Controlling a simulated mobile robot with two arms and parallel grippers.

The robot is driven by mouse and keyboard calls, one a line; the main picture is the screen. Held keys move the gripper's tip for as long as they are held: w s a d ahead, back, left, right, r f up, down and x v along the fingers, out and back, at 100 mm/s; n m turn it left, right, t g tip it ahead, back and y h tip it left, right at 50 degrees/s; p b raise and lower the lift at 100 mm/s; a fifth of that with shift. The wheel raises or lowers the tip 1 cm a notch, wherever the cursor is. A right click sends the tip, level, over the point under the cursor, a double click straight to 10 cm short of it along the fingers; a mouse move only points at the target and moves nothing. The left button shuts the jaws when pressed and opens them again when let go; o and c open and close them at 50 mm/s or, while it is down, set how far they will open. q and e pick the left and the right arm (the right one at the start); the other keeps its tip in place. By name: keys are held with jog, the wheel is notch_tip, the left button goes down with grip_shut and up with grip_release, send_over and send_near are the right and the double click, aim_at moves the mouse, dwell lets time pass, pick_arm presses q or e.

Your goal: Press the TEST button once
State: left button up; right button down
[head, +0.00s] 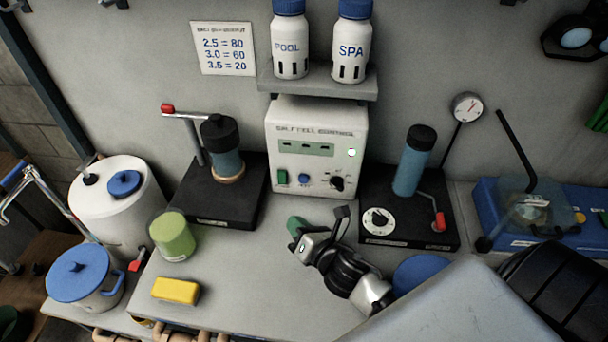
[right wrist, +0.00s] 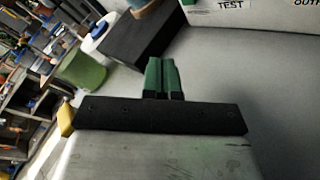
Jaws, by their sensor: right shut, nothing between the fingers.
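The white control box (head: 317,125) stands upright at the back middle of the bench. On its front are a green switch (head: 282,177), a round blue button (head: 304,178) with a label below it, and a black knob (head: 337,183). In the right wrist view, the TEST label (right wrist: 230,4) shows at the top edge; the button above it is cut off. My right gripper (head: 295,228) is in front of and below the box, apart from it. Its green fingers (right wrist: 160,76) are shut together and empty. My left gripper is not in view.
Black stands with blue cylinders (head: 228,160) (head: 411,165) flank the box. A shelf (head: 318,83) with POOL and SPA bottles hangs above it. A green cup (head: 173,237) and yellow block (head: 176,290) sit at left.

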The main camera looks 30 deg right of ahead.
aim_at(304, 179)
jog(key=shift+w+d, duration=0.45)
jog(key=shift+w, duration=0.1)
jog(key=w+d, duration=0.1)
jog(key=w, duration=0.1)
jog(key=w+d, duration=0.2)
jog(key=shift+w+d, duration=0.25)
jog(key=shift+w, duration=0.05)
jog(key=shift+w+d, duration=0.35)
jog(key=shift+w, duration=0.2)
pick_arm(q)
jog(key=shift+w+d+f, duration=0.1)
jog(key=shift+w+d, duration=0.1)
pick_arm(e)
jog(key=shift+w+d, duration=0.2)
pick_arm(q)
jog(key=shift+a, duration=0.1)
pick_arm(e)
jog(key=shift+w, duration=0.1)
dwell(0.8)
jog(key=shift+w+d, duration=0.2)
jog(key=shift+w, duration=0.05)
